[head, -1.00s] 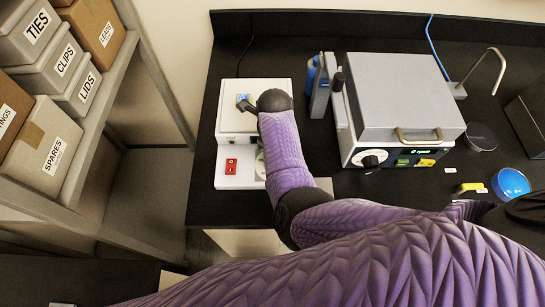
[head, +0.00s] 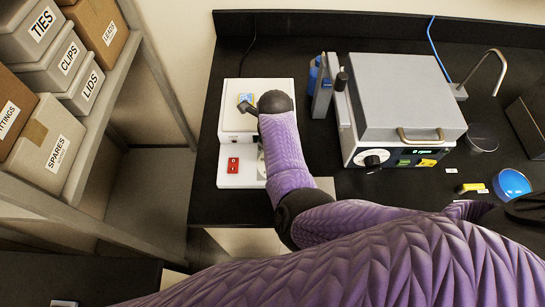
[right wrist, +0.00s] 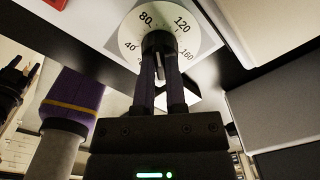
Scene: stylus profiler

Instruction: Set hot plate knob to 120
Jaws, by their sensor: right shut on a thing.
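The white hot plate (head: 228,125) stands on the black bench in the head view, with a red switch (head: 233,165) at its front left. My purple right arm covers its right side and the knob there. In the right wrist view, the white dial (right wrist: 130,32) shows 40, 80, 120 and 160. My right gripper (right wrist: 160,55) is shut on the dark knob (right wrist: 158,40) at the dial's middle, below and between 80 and 120. The fingers hide part of the knob, and I cannot read its pointer clearly.
A blue dish (head: 512,183) lies farther right. Shelves with labelled boxes (head: 60,145) stand at left.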

